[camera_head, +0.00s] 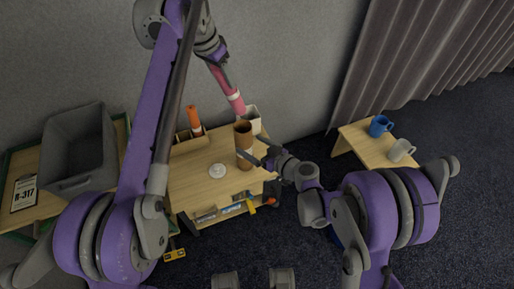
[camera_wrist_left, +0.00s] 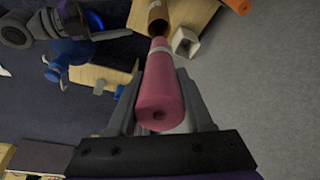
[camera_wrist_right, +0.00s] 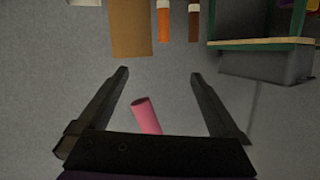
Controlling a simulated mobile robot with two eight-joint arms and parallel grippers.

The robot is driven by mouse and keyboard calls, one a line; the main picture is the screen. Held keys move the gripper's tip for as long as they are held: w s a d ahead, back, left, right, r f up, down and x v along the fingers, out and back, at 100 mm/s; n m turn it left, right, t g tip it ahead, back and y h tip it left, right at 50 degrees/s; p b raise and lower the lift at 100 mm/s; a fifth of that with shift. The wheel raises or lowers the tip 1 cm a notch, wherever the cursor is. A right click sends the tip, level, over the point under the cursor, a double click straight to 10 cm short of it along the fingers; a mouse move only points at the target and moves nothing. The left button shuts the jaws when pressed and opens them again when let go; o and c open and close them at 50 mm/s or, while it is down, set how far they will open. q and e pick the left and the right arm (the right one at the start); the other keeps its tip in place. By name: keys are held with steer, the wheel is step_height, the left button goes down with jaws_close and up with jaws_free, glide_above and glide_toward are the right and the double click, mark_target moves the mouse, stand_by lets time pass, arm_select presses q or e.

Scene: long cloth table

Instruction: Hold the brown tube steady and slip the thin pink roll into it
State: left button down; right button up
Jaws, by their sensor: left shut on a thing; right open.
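The brown tube (camera_head: 243,143) stands upright on the wooden table in the head view. In the left wrist view its open end (camera_wrist_left: 157,17) shows beyond the far end of the pink roll (camera_wrist_left: 162,92). My left gripper (camera_head: 219,62) is shut on the roll, which has a white band and hangs tilted above the tube in the head view (camera_head: 230,88). I cannot tell whether roll and tube touch. My right gripper (camera_head: 263,155) is open close beside the tube. In the right wrist view the tube (camera_wrist_right: 130,28) lies beyond the fingertips, towards the left one.
A white open box (camera_head: 252,118) stands just behind the tube. An orange stick (camera_head: 194,118) stands in a wooden holder at the left, and a white round piece (camera_head: 217,171) lies nearby. A grey bin (camera_head: 78,145) is far left; blue (camera_head: 380,125) and white (camera_head: 402,149) mugs are right.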

mark_target(238, 128)
steer(key=w+f+t, duration=0.1)
steer(key=f, duration=0.1)
steer(key=w+d+f+t, duration=0.1)
steer(key=f, duration=0.1)
steer(key=w+f+t, duration=0.1)
steer(key=w+f, duration=0.1)
steer(key=shift+d+f+t, duration=0.25)
steer(key=shift+f+t, duration=0.05)
steer(key=shift+f, duration=0.1)
steer(key=x, duration=1.1)
steer(key=shift+w+a, duration=0.25)
steer(key=shift+w, duration=0.1)
